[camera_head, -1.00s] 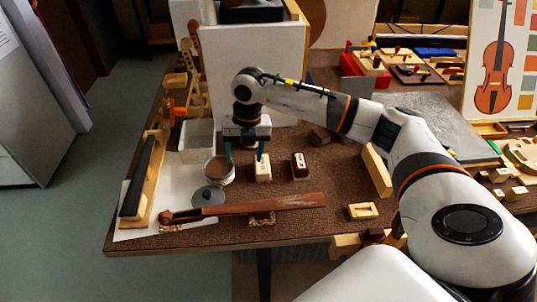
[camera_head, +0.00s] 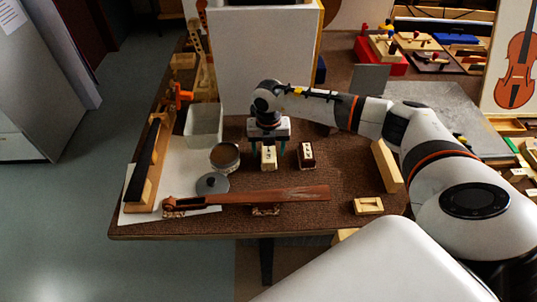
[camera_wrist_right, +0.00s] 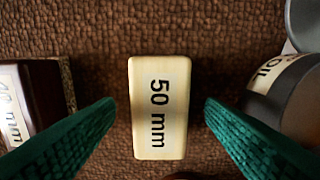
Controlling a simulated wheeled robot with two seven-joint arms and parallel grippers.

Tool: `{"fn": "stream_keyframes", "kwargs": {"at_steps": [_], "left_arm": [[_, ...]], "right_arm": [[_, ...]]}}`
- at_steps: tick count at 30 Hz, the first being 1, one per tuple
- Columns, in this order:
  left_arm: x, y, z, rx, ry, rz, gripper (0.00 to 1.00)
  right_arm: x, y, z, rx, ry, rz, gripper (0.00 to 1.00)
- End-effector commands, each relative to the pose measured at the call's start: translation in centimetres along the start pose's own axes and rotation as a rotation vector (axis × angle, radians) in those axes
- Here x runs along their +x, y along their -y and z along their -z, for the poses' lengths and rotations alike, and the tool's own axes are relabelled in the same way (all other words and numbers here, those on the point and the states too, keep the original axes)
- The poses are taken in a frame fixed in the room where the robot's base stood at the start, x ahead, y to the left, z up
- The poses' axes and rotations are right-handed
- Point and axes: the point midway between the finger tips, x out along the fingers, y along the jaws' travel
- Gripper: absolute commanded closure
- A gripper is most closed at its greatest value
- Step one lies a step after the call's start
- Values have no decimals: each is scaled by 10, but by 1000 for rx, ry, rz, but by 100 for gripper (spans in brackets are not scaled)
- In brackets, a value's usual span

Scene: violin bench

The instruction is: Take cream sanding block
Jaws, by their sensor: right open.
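The cream sanding block (camera_head: 268,160) stands on the brown bench top. In the right wrist view the cream block (camera_wrist_right: 160,125) reads "50 mm" and lies midway between my fingers. My right gripper (camera_head: 270,149) is over it, pointing down, with its two green fingers apart. In the wrist view the right gripper (camera_wrist_right: 160,103) shows a clear gap between each finger and the block. Nothing is held. Whether the fingertips are down beside the block or still above it is hard to tell. My left gripper is not in view.
A dark red-brown block (camera_head: 306,156) with a cream label stands close on the right. A round tin (camera_head: 224,157) stands close on the left, near a grey lid (camera_head: 212,184). A violin neck (camera_head: 265,196) lies in front. A white bin (camera_head: 203,126) stands behind left.

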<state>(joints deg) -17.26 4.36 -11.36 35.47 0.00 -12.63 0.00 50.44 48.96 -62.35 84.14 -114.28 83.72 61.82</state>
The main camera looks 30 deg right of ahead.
Motion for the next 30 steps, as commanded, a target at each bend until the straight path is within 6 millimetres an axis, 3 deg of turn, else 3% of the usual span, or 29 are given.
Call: {"fn": "stream_keyframes", "kwargs": {"at_steps": [4,12,21,30], "left_arm": [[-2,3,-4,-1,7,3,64],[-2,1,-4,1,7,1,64],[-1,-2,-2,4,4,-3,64],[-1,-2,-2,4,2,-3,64]], "right_arm": [[16,0,0,0,0,-1,36],[19,0,0,0,-1,1,38],[18,0,0,0,-1,1,86],[12,0,1,0,-2,2,86]]}}
